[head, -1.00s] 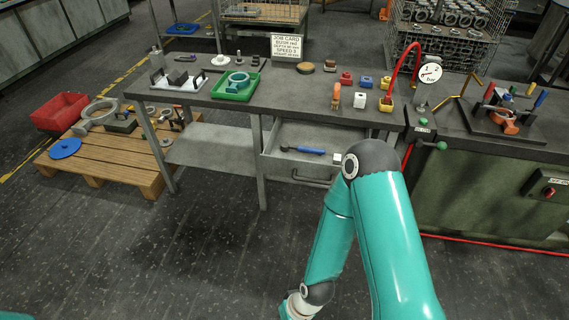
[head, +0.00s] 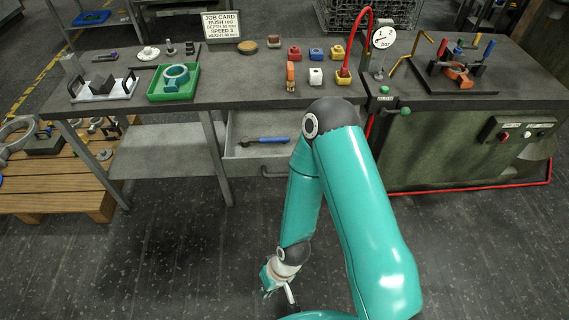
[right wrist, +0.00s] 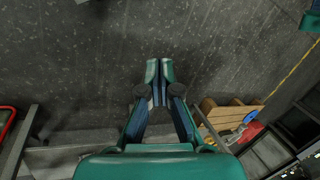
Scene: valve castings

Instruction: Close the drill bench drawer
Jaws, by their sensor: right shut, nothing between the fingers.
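The drill bench drawer (head: 240,155) is a grey metal tray pulled out below the bench top. A blue-handled tool (head: 265,141) lies in it. My right arm crosses in front and hides the drawer's right part and most of its front handle. My right gripper (head: 268,283) hangs low over the floor, nearer to me than the drawer and apart from it. In the right wrist view its fingertips (right wrist: 160,70) are together with nothing between them, with floor behind. My left gripper is not in view.
The bench top (head: 225,95) carries a green tray (head: 174,93), a job card (head: 220,24) and several coloured blocks. A green cabinet (head: 440,150) stands at right, with a red hose (head: 440,188) along its base. A wooden pallet (head: 60,180) lies at left. The floor before the bench is clear.

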